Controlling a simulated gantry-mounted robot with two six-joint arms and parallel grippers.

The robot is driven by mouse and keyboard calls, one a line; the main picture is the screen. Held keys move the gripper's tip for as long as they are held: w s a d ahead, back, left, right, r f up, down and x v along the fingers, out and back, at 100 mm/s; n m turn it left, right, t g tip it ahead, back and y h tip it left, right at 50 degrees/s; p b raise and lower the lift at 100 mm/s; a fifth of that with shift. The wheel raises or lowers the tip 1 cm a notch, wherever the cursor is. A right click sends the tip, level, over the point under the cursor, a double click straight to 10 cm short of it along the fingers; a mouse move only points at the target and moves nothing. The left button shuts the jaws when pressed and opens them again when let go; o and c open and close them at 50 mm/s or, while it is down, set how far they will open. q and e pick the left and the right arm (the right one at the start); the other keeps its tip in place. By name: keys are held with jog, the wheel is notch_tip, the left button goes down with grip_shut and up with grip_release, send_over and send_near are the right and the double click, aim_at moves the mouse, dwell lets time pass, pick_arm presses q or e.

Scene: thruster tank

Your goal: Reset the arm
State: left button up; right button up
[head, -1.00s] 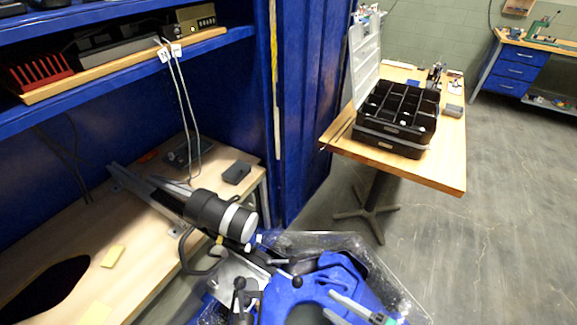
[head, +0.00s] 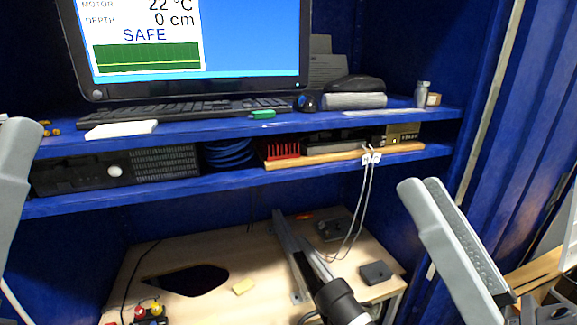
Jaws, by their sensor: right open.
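My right gripper (head: 422,184) is raised at the right of the head view. Its two grey fingers point up and to the left, close together in the picture, with a narrow gap and nothing visible between them. It is open. A grey part of my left gripper (head: 14,165) shows at the left edge. The rest of it is out of frame, so its jaw state does not show. The black cylinder of the thruster (head: 340,301) on its metal rail (head: 290,255) is at the bottom, cut off by the frame edge. Neither gripper touches it.
A monitor (head: 250,50) reading SAFE and a keyboard (head: 190,110) stand on the blue upper shelf. A lower shelf (head: 230,180) holds electronics. The wooden bench (head: 210,242) has a dark hole (head: 187,280), a black box (head: 375,272) and hanging white cables (head: 364,205).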

jog(key=s+d+r+t+h, duration=0.35)
jog(key=d+r+h, duration=0.25)
jog(key=h, duration=0.2)
pick_arm(q)
notch_tip(320, 180, up, 38)
jog(key=p, duration=3.8)
pick_arm(e)
notch_tip(320, 180, up, 38)
jog(key=shift+w+f+n+t, duration=0.15)
jog(key=shift+w+n+t, duration=0.15)
jog(key=shift+w+t, duration=0.05)
